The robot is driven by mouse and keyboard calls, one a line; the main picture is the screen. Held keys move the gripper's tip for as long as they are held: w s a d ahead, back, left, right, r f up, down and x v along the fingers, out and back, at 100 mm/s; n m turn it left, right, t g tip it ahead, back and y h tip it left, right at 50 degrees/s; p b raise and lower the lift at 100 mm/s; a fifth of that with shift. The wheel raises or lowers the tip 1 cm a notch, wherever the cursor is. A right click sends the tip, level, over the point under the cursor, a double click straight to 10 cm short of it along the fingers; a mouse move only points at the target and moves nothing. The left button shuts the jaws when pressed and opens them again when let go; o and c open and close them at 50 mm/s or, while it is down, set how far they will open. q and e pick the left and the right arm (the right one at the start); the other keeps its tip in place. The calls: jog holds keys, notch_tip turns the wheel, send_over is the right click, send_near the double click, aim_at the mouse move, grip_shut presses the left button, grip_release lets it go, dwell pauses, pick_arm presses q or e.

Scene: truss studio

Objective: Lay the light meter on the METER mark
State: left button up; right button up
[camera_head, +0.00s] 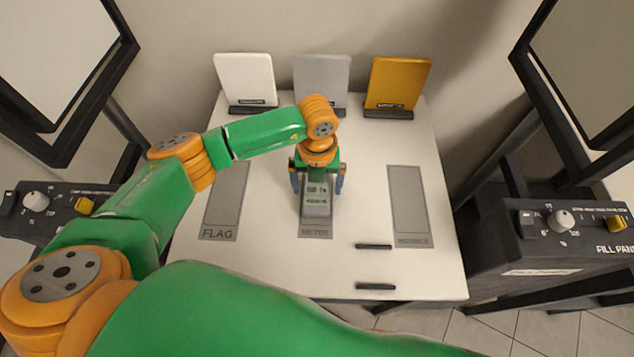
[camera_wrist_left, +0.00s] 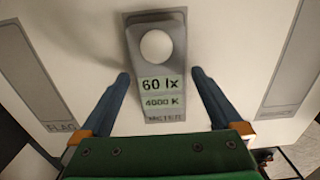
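The light meter (camera_head: 317,208) is a grey slab. In the left wrist view the meter (camera_wrist_left: 178,52) shows a white dome and green displays reading 60 lx and 4000 K. It appears to lie flat on the grey METER mark (camera_head: 315,233), roughly in line with it, and covers much of it. The METER lettering also shows on the mark in the left wrist view (camera_wrist_left: 166,117). My left gripper (camera_head: 318,186) is open over the meter; in the wrist view its blue fingers (camera_wrist_left: 160,75) stand either side with gaps. My right gripper is not in view.
The FLAG mark (camera_head: 226,200) is left and another grey mark (camera_head: 409,205) right on the white table (camera_head: 365,275). White (camera_head: 245,78), grey (camera_head: 322,72) and amber (camera_head: 397,82) panels stand at the back. Two dark bars (camera_head: 374,246) lie front right. Light panels flank the table.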

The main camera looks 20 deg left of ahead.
aim_at(317, 188)
pick_arm(q)
jog(key=shift+r+p, duration=0.35)
jog(key=shift+r, duration=0.05)
notch_tip(317, 188, up, 12)
jog(key=b, duration=0.2)
jog(key=shift+f, duration=0.15)
dwell(0.3)
